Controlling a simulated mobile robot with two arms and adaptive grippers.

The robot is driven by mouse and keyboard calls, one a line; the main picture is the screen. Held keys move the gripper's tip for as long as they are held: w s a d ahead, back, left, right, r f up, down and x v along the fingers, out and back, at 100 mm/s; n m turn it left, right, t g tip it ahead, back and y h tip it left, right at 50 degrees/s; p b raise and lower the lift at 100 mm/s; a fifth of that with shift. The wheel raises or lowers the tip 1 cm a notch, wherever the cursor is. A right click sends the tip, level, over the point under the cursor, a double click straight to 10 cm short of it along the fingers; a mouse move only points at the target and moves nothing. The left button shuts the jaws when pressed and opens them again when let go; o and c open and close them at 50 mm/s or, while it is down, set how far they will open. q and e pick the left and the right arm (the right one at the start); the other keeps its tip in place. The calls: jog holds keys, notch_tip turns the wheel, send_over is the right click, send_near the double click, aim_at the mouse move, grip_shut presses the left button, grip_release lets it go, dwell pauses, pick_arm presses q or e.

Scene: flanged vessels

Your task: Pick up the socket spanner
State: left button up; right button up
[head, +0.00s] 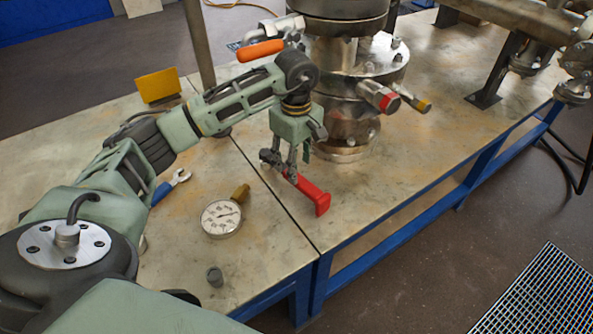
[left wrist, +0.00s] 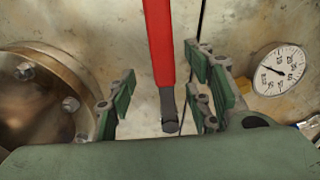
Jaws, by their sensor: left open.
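The socket spanner, as far as I can tell, is the red-handled tool (head: 315,195) lying on the metal table, with a dark end toward the left. It also shows in the left wrist view (left wrist: 160,45), its red shaft coming from the top edge and its dark end low between the fingers. My left gripper (head: 291,170) points down over the dark end side of the tool. In the left wrist view the gripper (left wrist: 163,98) is open, with fingers apart on both sides of the tool. Its exact height above the table is unclear. My right gripper is not in view.
A flanged steel vessel (head: 343,105) stands close behind the gripper, with an orange-handled valve (head: 260,51). The table's front edge is near the red tool.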

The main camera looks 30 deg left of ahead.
pick_arm(q)
jog(key=shift+s+f, duration=0.15)
jog(key=shift+f, duration=0.35)
notch_tip(320, 180, down, 6)
jog(key=shift+s+d+r+b, duration=0.15)
jog(key=shift+r+b, duration=0.05)
jog(key=shift+b, duration=0.15)
jog(key=shift+f, duration=0.3)
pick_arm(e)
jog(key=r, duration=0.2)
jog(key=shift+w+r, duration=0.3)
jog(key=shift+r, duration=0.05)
pick_arm(q)
grip_shut()
